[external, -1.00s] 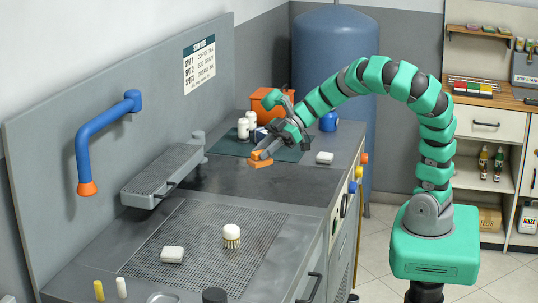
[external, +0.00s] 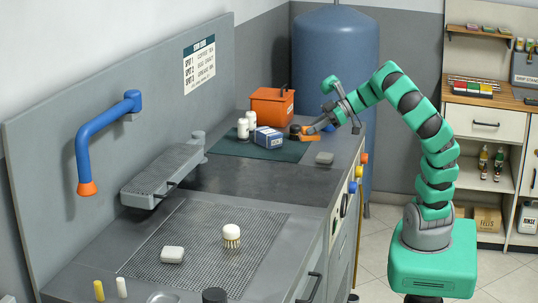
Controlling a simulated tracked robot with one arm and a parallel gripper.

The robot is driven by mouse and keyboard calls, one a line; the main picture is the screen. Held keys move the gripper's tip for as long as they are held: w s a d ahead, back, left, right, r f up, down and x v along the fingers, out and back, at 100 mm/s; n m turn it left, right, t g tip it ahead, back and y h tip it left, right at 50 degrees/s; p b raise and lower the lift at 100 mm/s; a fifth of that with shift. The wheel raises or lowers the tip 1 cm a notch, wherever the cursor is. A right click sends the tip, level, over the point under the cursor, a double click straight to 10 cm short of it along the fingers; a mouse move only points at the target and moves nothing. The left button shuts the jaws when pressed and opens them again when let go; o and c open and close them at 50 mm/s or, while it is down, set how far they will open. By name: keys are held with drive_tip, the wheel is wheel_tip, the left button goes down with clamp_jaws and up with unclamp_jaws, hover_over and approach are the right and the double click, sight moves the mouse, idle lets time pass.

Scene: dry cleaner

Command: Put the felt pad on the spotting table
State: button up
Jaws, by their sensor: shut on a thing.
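A pale, flat block (external: 172,255), which looks like the felt pad, lies on the perforated panel of the spotting table (external: 190,228). A similar greyish block (external: 324,158) lies at the right edge of the counter, near the green mat; I cannot tell which is the felt pad. My gripper (external: 303,133) has orange fingers and is at the back right of the mat, beside the blue-and-white box. It is shut on a small dark thing (external: 294,129), mostly hidden by the fingers. The gripper is apart from both blocks.
An orange caddy (external: 272,106), white bottles (external: 243,128) and the blue-and-white box (external: 268,138) crowd the mat (external: 230,149). A white brush (external: 231,233) stands on the panel. A grey arm-like board (external: 165,172) juts over the table. The dark middle counter (external: 260,180) is clear.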

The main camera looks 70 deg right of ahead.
drive_tip(key=shift+s+d+f+m+t+h+b, duration=0.3)
drive_tip(key=shift+s+d+f+m+h+b, duration=0.65)
drive_tip(key=shift+s+d, duration=2.35)
drive_tip(key=shift+s+d+f+m+t+h+b, duration=0.3)
drive_tip(key=shift+s+d+m+h+b, duration=1.35)
drive_tip(key=shift+s, duration=2.75)
drive_tip(key=w+d+f+p, duration=0.2)
drive_tip(key=w+d, duration=0.1)
drive_tip(key=w+d+f+p, duration=0.3)
drive_tip(key=shift+w+d+f, duration=0.15)
drive_tip(key=shift+w+f, duration=0.1)
drive_tip(key=w+d, duration=0.1)
drive_tip(key=w, duration=0.1)
drive_tip(key=w+d+b, duration=0.1)
drive_tip(key=w+d, duration=0.1)
drive_tip(key=w+d+f, duration=0.1)
drive_tip(key=d, duration=0.1)
drive_tip(key=shift+w+b, duration=0.4)
drive_tip(key=shift+f+b, duration=1.05)
drive_tip(key=shift+f, duration=0.75)
drive_tip(key=shift+r, duration=0.1)
